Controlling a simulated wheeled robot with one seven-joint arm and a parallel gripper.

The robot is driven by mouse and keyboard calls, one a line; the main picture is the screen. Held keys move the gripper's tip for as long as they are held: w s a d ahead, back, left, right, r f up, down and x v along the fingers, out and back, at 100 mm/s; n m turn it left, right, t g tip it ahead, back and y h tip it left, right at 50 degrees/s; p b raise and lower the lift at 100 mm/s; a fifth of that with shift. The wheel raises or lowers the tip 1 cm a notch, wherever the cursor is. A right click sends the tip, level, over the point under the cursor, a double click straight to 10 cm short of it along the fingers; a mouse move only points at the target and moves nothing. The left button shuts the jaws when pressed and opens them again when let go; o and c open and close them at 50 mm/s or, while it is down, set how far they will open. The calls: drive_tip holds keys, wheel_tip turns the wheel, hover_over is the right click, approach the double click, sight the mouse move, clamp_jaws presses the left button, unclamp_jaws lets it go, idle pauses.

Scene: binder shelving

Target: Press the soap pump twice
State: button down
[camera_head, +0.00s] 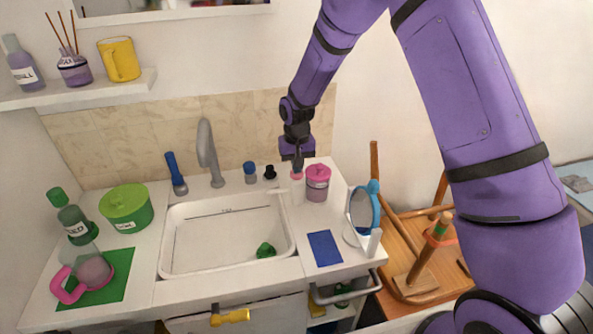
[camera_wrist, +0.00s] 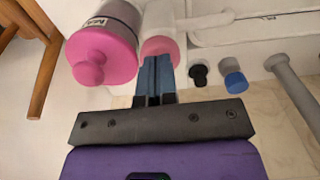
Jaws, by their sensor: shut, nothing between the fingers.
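The soap pump (camera_head: 297,190) stands on the counter right of the sink, a pale bottle with a pink top and a white spout pointing left toward the basin. In the wrist view its pink top (camera_wrist: 160,46) is partly covered by my fingertips, and its white spout reaches to the right. My gripper (camera_head: 297,164) points down right above the pump, fingers together and empty. In the wrist view my gripper (camera_wrist: 156,62) overlaps the pink top. I cannot tell whether the fingertips touch it or how far the pump head is pressed.
A jar with a pink lid (camera_head: 318,176) stands close on the right of the pump. The blue-framed mirror (camera_head: 364,209) is farther right. The white sink (camera_head: 205,270) is left, with the faucet (camera_head: 208,150) behind it. A blue cloth (camera_head: 324,247) lies in front.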

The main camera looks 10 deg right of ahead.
drive_tip(key=shift+r, duration=0.45)
idle(0.3)
drive_tip(key=shift+r, duration=1.6)
drive_tip(key=shift+f, duration=1.65)
idle(1.2)
drive_tip(key=shift+r, duration=1.65)
drive_tip(key=shift+r, duration=2.25)
